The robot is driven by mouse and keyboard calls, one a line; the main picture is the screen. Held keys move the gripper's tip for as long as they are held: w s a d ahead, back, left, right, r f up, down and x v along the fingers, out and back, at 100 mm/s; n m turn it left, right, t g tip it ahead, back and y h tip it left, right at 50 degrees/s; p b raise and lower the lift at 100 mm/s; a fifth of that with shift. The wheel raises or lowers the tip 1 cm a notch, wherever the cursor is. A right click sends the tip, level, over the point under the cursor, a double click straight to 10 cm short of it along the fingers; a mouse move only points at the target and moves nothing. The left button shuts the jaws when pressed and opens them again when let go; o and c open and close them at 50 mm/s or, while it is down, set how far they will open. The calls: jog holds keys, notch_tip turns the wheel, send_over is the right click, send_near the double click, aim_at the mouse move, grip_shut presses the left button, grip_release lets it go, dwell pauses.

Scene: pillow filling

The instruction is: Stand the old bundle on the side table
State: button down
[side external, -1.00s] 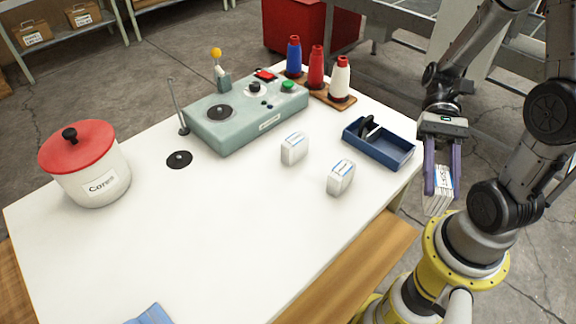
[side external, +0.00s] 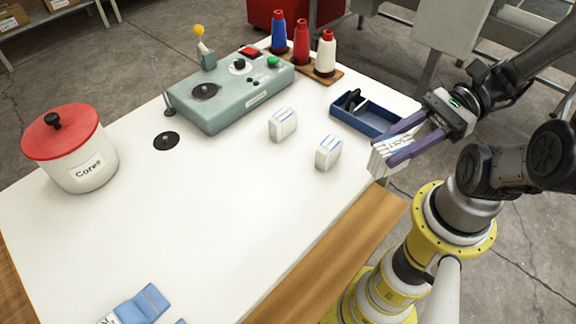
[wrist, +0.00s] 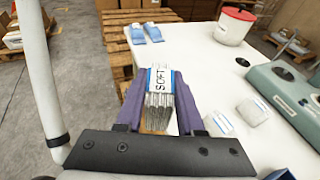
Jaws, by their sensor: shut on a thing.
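My gripper (side external: 386,150) is shut on a bundle (side external: 378,166) of thin white-grey layers, beside the right edge of the white table (side external: 225,200). In the wrist view the bundle (wrist: 160,98) sits between the two purple fingers, with a white and blue band reading "SOFT". Its layers run lengthwise along the fingers. The fingers hide its sides. I cannot tell for certain which surface is the side table.
Two white packs (side external: 283,124) (side external: 328,152) stand on the table near a blue tray (side external: 366,116). Behind are a grey-green machine (side external: 225,95) and thread cones (side external: 301,45). A red-lidded pot (side external: 70,150) stands left. Blue packs (side external: 140,305) lie in front. The table's middle is clear.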

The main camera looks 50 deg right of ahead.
jog(key=w+a+f, duration=0.2)
jog(key=w+f, duration=0.1)
jog(key=w+a+f, duration=0.5)
jog(key=w+f, duration=0.1)
jog(key=w, duration=0.1)
jog(key=shift+a+f, duration=0.15)
jog(key=shift+a, duration=0.2)
jog(key=shift+w+f, duration=0.2)
jog(key=shift+f, duration=1.5)
jog(key=shift+f, duration=0.1)
jog(key=c, duration=0.5)
grip_release()
